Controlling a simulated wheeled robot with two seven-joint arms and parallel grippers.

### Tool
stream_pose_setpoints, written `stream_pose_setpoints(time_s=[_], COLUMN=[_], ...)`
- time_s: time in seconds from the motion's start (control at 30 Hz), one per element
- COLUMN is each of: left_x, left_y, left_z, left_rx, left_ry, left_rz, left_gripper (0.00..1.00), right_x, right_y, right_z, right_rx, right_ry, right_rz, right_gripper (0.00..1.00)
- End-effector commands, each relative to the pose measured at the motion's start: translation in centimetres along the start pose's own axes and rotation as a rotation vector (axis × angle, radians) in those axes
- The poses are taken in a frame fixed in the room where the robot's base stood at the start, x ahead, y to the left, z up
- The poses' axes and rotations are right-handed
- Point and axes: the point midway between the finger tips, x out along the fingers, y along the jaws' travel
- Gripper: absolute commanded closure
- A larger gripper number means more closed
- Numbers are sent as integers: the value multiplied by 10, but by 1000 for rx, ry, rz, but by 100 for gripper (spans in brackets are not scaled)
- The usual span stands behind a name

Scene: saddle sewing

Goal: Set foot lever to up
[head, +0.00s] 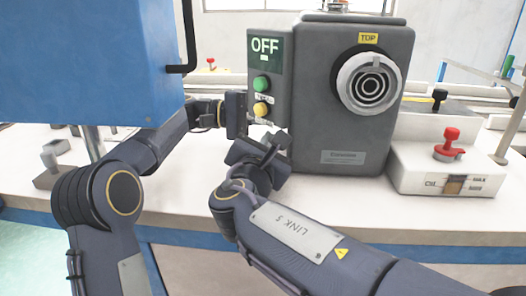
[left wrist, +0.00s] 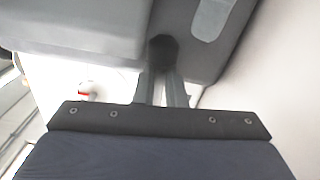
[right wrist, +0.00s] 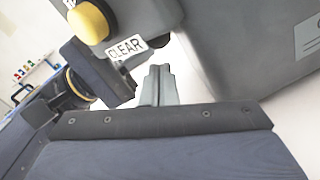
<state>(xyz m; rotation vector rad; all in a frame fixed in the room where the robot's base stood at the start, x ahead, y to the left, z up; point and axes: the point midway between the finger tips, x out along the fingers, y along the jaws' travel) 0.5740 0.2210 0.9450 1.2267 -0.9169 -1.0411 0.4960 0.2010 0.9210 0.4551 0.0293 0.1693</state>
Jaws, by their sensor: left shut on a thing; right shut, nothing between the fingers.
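The grey sewing machine head (head: 345,110) stands on the table, with a control panel (head: 264,90) on its left reading OFF. My left gripper (head: 240,115) is beside the panel's lower part, its fingertips hidden there. In the left wrist view its fingers (left wrist: 161,85) are shut on a dark round knob, which looks like the end of the foot lever (left wrist: 163,48). The rest of the lever is hidden. My right gripper (head: 274,150) is below the panel, in front of the machine. Its fingers (right wrist: 158,82) are together and empty, below the CLEAR label (right wrist: 125,47).
Green (head: 261,83) and yellow (head: 261,109) buttons are on the panel, close to both grippers. A white box with a red knob (head: 451,137) stands at the right. A blue housing (head: 85,60) hangs at upper left. The white table front (head: 420,218) is clear.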

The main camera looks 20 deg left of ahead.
Motion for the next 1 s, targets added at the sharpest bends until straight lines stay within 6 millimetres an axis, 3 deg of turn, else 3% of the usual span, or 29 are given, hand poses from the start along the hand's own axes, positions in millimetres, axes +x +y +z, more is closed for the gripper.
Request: stream_pose_setpoints(time_s=[0.23,0.6,0.8,1.0], left_x=[2,2,2,2], left_y=[0,0,0,-1], left_z=[5,5,5,4], left_rx=[-1,-1,-1,-1], left_ry=[-20,-20,-20,-19], left_rz=[-1,-1,-2,-5], left_gripper=[100,100,100,100], right_x=[23,24,26,27], right_y=[0,0,4,4], right_z=[0,1,18,22], right_rx=[2,3,4,6], right_ry=[0,0,-3,-11], right_rz=[-1,0,0,-1], right_gripper=[100,100,100,100])
